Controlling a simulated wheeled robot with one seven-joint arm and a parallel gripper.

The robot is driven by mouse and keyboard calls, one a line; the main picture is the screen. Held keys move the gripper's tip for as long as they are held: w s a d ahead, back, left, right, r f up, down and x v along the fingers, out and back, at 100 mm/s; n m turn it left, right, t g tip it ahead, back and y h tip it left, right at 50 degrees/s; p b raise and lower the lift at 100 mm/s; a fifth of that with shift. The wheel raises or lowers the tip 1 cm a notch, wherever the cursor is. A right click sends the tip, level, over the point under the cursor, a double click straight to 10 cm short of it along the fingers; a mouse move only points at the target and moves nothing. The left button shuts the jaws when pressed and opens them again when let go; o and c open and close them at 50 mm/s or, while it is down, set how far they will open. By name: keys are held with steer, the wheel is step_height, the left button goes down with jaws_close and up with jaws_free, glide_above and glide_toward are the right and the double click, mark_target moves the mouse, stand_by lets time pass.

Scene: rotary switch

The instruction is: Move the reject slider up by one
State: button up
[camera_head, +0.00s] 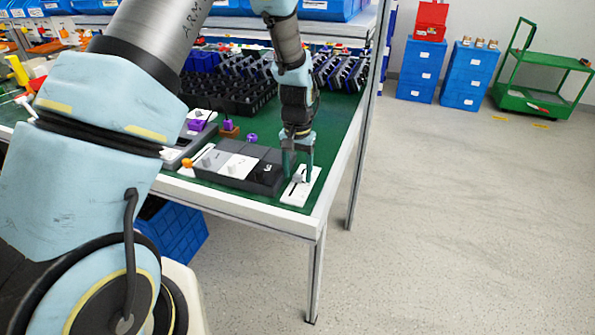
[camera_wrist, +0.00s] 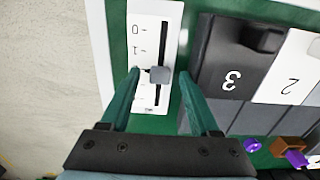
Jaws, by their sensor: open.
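The reject slider is a white plate (camera_head: 291,195) with a dark slot and a grey knob (camera_head: 298,178), at the right front corner of the green table. In the wrist view the knob (camera_wrist: 158,74) sits partway along the slot of the plate (camera_wrist: 155,20). Marks reading 0 and 1 show beside the slot; the knob is beyond the 1, and lower marks are partly hidden by a finger. My gripper (camera_head: 298,170) is open, pointing down at the slider. In the wrist view my gripper (camera_wrist: 159,72) has one finger on each side of the knob, with visible gaps.
A dark box with numbered white and grey keys (camera_wrist: 258,72) stands close beside the slider. A purple knob (camera_head: 252,137) and an orange knob (camera_head: 187,163) are nearby. Black racks (camera_head: 240,92) fill the table behind. The table edge (camera_head: 340,150) is close on the right, with open floor beyond.

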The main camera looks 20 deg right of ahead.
mark_target(298, 175)
steer(key=shift+r, duration=0.1)
step_height(298, 175, up, 11)
steer(key=b, duration=0.2)
steer(key=shift+f, duration=0.2)
stand_by(0.3)
steer(key=s+a+r+n, duration=0.1)
steer(key=s+a+n, duration=0.2)
steer(key=a, duration=1.3)
steer(key=s+a+r+n+t, duration=0.1)
steer(key=s+a+r+n, duration=0.1)
steer(key=a, duration=1.3)
steer(key=shift+s+a+n+t, duration=0.35)
steer(key=shift+s+n, duration=0.25)
steer(key=shift+n, duration=0.6)
